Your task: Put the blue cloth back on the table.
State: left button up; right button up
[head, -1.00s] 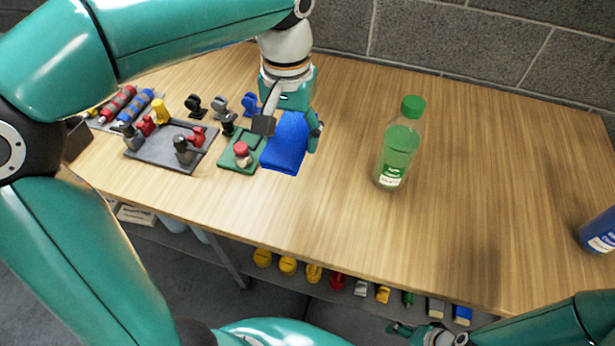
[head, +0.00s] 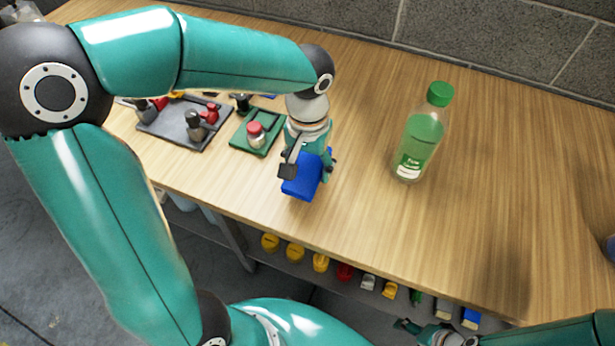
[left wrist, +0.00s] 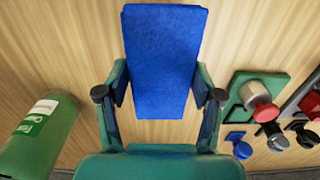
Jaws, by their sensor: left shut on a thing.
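The blue cloth (head: 299,189) is a folded rectangular pad in my left gripper (head: 308,169), over the wooden table (head: 480,220) between the green tray and the bottle. In the left wrist view the cloth (left wrist: 164,50) lies lengthwise between the two fingers of the left gripper (left wrist: 160,95), which is shut on it. I cannot tell whether its lower edge touches the table. My right gripper (head: 432,331) is low at the bottom right, beyond the table's front edge and small; its jaws are unclear.
A green-capped bottle (head: 422,135) stands right of the cloth. A green tray (head: 248,138) with a red-topped piece and a grey tray (head: 182,132) with several pieces lie to the left. Bare table lies around the bottle. Several small items sit on a shelf below.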

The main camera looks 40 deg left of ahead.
aim_at(308, 177)
pick_arm(q)
jog(key=shift+f+b, duration=0.3)
jog(key=shift+f, duration=1.85)
jog(key=o, duration=1.5)
jog(key=shift+f, duration=0.1)
jog(key=shift+c, duration=0.2)
jog(key=shift+r, duration=0.3)
notch_tip(308, 177, up, 12)
jog(key=shift+f+p, duration=0.15)
jog(key=shift+p, duration=0.8)
